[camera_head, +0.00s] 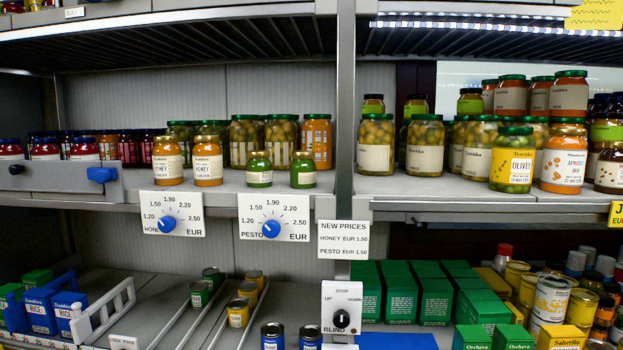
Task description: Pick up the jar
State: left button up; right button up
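Many jars stand on the middle shelf, and I cannot tell from the picture which one the task names. Two honey jars (168,162) with orange contents stand at the left front. Two small green pesto jars (259,170) stand to their right. Bigger olive jars (423,147) with green lids fill the right bay. One jar with a yellow olives label (512,161) stands near the front edge, beside an orange apricot jar (564,158). Some jars in the right bay are stacked on others. Neither of my grippers is in view.
A grey post (345,120) divides the two bays. Two price dials with blue knobs (166,224) hang under the left shelf edge. A blind switch box (341,308) stands below. The lower shelf holds green boxes (401,296), cans and blue rice packs (38,310).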

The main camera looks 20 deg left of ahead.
aim_at(259, 167)
jog(key=z, duration=0.8)
jog(key=k, duration=1.1)
jog(key=z, duration=0.65)
jog(key=i, duration=1.5)
jog(key=u, duration=1.5)
jog(key=i, duration=0.85)
jog(key=u, duration=0.95)
